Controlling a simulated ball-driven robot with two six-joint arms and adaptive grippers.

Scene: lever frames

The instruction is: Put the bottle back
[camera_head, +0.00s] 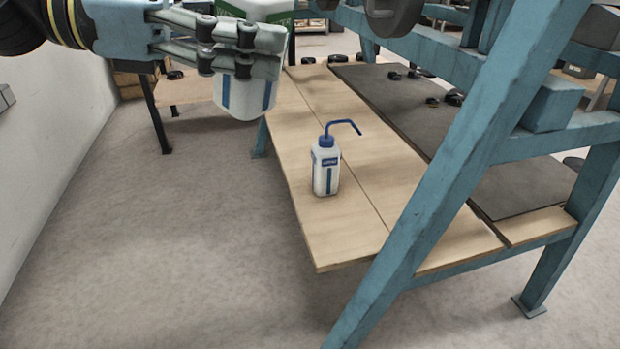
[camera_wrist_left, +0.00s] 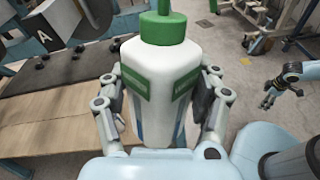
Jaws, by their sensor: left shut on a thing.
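My left gripper (camera_head: 245,55) is shut on a white bottle (camera_head: 246,97) with green and blue markings, at the upper left of the head view. The held bottle is up in the air, left of the wooden shelf. In the left wrist view the bottle (camera_wrist_left: 167,75) sits between both fingers, with its green cap toward the top edge. A second white bottle (camera_head: 326,170) with a blue cap and bent blue spout stands upright on the shelf, apart from the gripper. My right gripper (camera_wrist_left: 284,84) shows small at the right of the left wrist view; its opening is unclear.
The wooden shelf (camera_head: 300,225) has bare room around the blue-capped bottle. A thick blue post (camera_head: 455,180) slants across its front right. A dark mat (camera_head: 400,108) covers the shelf's right part, with small black parts at its far end. Open floor (camera_head: 160,250) lies left.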

